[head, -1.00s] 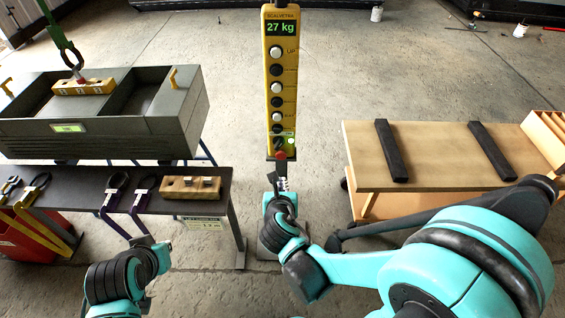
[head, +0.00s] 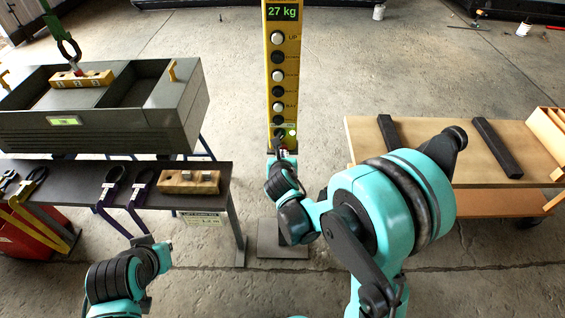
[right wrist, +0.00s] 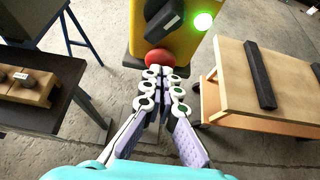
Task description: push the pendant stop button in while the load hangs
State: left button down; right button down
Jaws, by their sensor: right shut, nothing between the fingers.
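The yellow pendant (head: 284,60) stands upright in the middle of the head view, its display reading 27 kg, with a column of round buttons. The red stop button (right wrist: 159,60) sits at its bottom end and shows in the right wrist view. My right gripper (right wrist: 160,72) is shut and empty, its tips right at the red button's lower edge; I cannot tell if they touch. In the head view my right gripper hides the button. The load, a grey box (head: 100,135), hangs or rests at the left; its support is unclear.
A green hook (head: 68,45) is at the grey box's yellow bar (head: 82,78). A dark bench (head: 90,185) holds several tools and a wooden block (head: 189,182). A wooden cart (head: 440,165) with black bars stands right. A lit green lamp (right wrist: 203,21) is beside the button.

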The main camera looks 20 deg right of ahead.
dwell(0.3)
jog(key=shift+w+d+r, duration=0.15)
jog(key=shift+w, duration=0.3)
jog(key=shift+w+d+r, duration=0.1)
jog(key=shift+w, duration=0.35)
pick_arm(q)
jog(key=shift+s+a+f, duration=0.1)
jog(key=shift+s, duration=0.2)
